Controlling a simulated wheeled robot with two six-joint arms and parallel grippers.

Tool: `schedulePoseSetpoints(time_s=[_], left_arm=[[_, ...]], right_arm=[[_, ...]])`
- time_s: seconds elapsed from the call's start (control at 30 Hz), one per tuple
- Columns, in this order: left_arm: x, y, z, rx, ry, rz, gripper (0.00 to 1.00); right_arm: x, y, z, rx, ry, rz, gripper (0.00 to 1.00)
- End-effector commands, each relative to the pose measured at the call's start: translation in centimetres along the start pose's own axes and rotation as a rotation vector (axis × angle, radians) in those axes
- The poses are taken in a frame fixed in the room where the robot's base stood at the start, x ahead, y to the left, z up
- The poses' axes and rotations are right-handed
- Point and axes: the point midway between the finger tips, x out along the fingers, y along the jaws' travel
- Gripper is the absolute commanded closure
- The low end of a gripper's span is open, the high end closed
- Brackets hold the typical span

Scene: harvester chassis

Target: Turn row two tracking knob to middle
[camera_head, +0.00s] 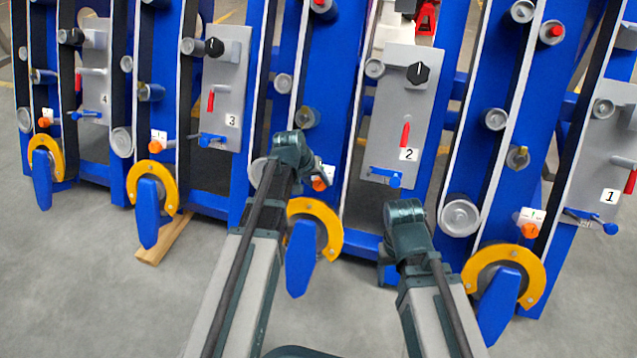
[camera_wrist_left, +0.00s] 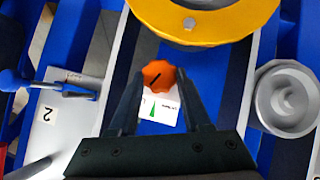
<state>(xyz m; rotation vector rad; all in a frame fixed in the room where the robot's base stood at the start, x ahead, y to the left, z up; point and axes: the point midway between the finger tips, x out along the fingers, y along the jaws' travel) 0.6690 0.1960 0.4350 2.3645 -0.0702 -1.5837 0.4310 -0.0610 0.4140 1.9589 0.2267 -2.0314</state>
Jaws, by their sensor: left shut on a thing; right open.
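The row two tracking knob (camera_head: 322,183) is orange and sits low on the blue frame, left of the panel marked 2 (camera_head: 385,130). In the left wrist view the knob (camera_wrist_left: 159,77) has a dark slanted pointer line, running from lower left to upper right. A white label (camera_wrist_left: 158,106) with a green mark is beside it, partly covered by my fingers. My left gripper (camera_wrist_left: 160,72) is shut on the knob, one finger on each side. My right gripper (camera_head: 388,270) is open and empty, low in front of the frame; its fingertips are mostly hidden by the arm.
A yellow ring with a blue lever (camera_head: 300,258) is just below the knob. A blue handle (camera_head: 386,174) sticks out of panel 2, and a grey roller (camera_wrist_left: 287,98) is close by in the wrist view. Similar rows stand on both sides. The grey floor in front is clear.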

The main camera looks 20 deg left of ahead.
Motion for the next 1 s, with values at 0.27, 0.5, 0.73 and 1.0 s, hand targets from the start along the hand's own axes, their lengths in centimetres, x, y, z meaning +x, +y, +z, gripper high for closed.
schedulePoseSetpoints(time_s=[0.27, 0.5, 0.73, 1.0], left_arm=[[0.3, -0.5, 0.2, -0.178, -0.002, 0.136, 1.0], [0.3, -0.6, 0.3, -0.291, -0.004, 0.222, 1.0], [0.2, -0.6, 0.3, -0.352, -0.005, 0.268, 1.0], [0.1, -0.5, 0.3, -0.374, -0.006, 0.286, 1.0]], right_arm=[[1.5, -0.1, -0.1, 0.001, 0.001, 0.0, 0.3], [2.5, -0.2, -0.2, 0.001, 0.001, 0.0, 0.3], [3.0, -0.3, -0.2, 0.001, 0.002, 0.0, 0.3], [3.1, -0.3, -0.2, 0.001, 0.002, 0.0, 0.3]])
